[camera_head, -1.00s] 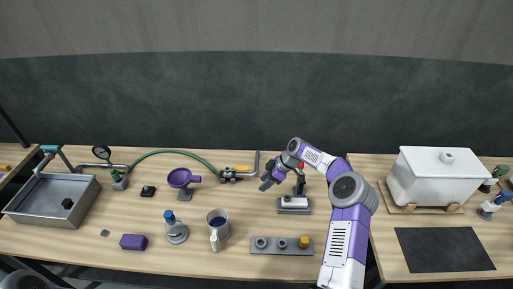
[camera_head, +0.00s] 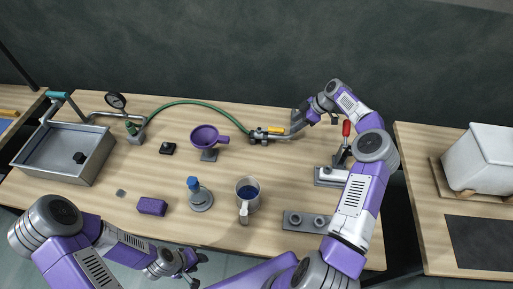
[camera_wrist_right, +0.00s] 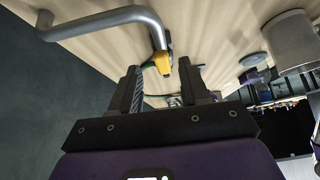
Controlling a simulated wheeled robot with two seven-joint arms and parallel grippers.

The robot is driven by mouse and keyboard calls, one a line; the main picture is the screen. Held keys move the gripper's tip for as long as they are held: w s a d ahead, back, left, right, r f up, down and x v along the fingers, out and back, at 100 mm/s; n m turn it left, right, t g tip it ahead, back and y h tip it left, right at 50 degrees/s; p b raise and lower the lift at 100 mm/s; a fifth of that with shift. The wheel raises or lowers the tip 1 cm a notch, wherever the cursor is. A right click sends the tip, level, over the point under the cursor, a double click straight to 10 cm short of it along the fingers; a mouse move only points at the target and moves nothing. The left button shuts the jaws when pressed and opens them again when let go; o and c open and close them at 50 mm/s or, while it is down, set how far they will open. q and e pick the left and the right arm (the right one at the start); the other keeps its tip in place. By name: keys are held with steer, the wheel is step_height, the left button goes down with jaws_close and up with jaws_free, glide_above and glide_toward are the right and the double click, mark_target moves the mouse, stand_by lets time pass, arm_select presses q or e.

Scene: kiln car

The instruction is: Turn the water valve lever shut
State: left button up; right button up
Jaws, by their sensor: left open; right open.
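The valve with its yellow lever (camera_head: 277,131) sits on the bench at the end of a green hose, and a bent grey pipe (camera_head: 298,123) leads off it to the right. My right gripper (camera_head: 302,116) is at the pipe's right end, right of the lever. In the right wrist view my right gripper (camera_wrist_right: 158,72) is open, with the yellow lever (camera_wrist_right: 163,62) showing beyond and between its fingertips; whether they touch is unclear. The grey pipe (camera_wrist_right: 110,20) crosses above the fingers. My left gripper (camera_head: 184,268) is open and empty at the bench's front edge, far from the valve.
A red-handled clamp (camera_head: 346,130) stands close below my right forearm. A metal sink (camera_head: 100,165) is at left.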

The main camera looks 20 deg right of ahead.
mark_target(271, 129)
steer(key=shift+b+x, duration=0.5)
steer(key=shift+x, duration=2)
steer(key=shift+w+a+f+b, duration=0.15)
steer(key=shift+f+b, duration=0.1)
steer(key=shift+b, duration=0.3)
steer(key=shift+c, duration=0.3)
